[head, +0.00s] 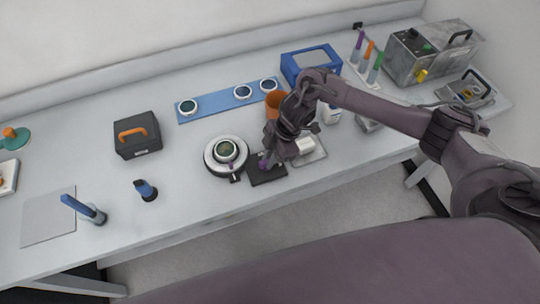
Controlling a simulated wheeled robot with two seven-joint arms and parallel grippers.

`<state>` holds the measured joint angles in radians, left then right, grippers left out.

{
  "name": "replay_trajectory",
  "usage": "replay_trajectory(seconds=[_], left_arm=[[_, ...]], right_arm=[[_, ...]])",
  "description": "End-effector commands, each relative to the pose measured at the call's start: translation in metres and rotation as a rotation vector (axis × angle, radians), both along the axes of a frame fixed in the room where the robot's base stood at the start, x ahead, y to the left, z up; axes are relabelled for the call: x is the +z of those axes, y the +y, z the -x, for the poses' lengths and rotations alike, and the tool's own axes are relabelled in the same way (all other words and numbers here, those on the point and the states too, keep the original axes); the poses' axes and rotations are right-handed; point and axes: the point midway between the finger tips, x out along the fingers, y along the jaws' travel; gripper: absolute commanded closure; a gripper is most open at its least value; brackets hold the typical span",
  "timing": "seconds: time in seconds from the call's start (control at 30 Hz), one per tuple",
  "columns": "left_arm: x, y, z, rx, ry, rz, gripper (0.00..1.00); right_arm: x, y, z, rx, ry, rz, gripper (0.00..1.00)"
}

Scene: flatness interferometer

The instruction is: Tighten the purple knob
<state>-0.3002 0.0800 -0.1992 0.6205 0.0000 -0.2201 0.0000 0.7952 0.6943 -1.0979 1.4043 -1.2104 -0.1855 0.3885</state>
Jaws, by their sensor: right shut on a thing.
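The purple knob (264,165) sits at the black block (268,180), just right of the round white instrument (213,168) with a dark lens in its middle. My right gripper (268,157) reaches down over the block from the upper right and is shut on the purple knob. The gripper and wrist hide part of the knob. My left gripper does not show.
A small tray (317,156) with a white item lies right of the gripper, and an orange cup (273,102) stands behind it. A blue strip (216,105) holds several lenses. A black case (137,135) stands left. The table's front edge is close.

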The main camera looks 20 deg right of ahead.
Motion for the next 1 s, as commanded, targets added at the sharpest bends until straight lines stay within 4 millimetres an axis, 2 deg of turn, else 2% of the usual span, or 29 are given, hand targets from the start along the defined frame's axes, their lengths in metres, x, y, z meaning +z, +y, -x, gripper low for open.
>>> replay_trajectory(seconds=[0.03,0.07,0.1,0.23,0.57,1.0], left_arm=[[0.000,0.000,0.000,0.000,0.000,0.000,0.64],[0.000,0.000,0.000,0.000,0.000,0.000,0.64],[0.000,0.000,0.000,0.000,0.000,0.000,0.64],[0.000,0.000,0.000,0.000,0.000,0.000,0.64],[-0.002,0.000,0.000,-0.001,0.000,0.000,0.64],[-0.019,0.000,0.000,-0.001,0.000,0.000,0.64]], right_arm=[[0.001,0.000,-0.001,0.000,-0.002,-0.001,1.00],[0.001,0.000,-0.001,0.000,-0.002,-0.001,0.84],[0.001,0.000,-0.001,0.001,-0.001,-0.001,0.79],[0.000,0.000,0.000,0.001,-0.001,-0.001,0.64],[0.004,-0.002,-0.001,0.001,-0.002,-0.001,0.64],[0.063,-0.026,-0.003,0.002,-0.003,0.000,0.64]])
